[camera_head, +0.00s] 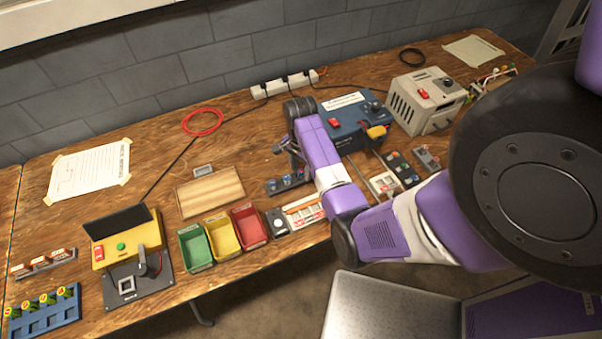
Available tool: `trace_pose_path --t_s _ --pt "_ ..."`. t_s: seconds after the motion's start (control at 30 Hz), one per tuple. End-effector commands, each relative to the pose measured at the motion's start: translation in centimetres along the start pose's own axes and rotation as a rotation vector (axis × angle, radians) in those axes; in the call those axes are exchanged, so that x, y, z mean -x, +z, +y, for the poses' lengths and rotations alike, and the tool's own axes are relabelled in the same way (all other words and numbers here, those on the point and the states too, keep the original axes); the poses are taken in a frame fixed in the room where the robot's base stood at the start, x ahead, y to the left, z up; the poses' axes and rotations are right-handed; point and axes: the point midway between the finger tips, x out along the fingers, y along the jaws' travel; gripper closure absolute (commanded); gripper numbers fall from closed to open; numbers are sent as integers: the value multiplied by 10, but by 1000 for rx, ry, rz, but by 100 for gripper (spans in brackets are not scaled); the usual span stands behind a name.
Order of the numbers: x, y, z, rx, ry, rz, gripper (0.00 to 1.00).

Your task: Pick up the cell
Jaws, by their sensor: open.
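Several cylindrical cells with green and yellow tops (44,298) stand in a blue rack (46,322) at the lower left corner of the workbench. A small dark holder (273,188) with bluish round items lies just below my gripper; I cannot tell whether these are cells. My gripper (281,149) is open, over the middle of the bench, far to the right of the blue rack. Its fingers are small and partly hidden by my purple arm, and no held object shows between them.
Green (194,249), yellow and red bins stand at the front middle, beside a wooden board (211,197). A yellow device (125,240) is left of them. A blue power box (345,122) and a beige box (427,100) stand behind and right of my arm.

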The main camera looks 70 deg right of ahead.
Motion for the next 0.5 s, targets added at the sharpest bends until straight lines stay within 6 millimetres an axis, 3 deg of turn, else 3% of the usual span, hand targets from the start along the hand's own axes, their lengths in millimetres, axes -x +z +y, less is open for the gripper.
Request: trace_pose_path --t_s 0.3,0.5 --pt "-7 0 0 0 -1 0 54" --pt "-7 0 0 0 -1 0 93"
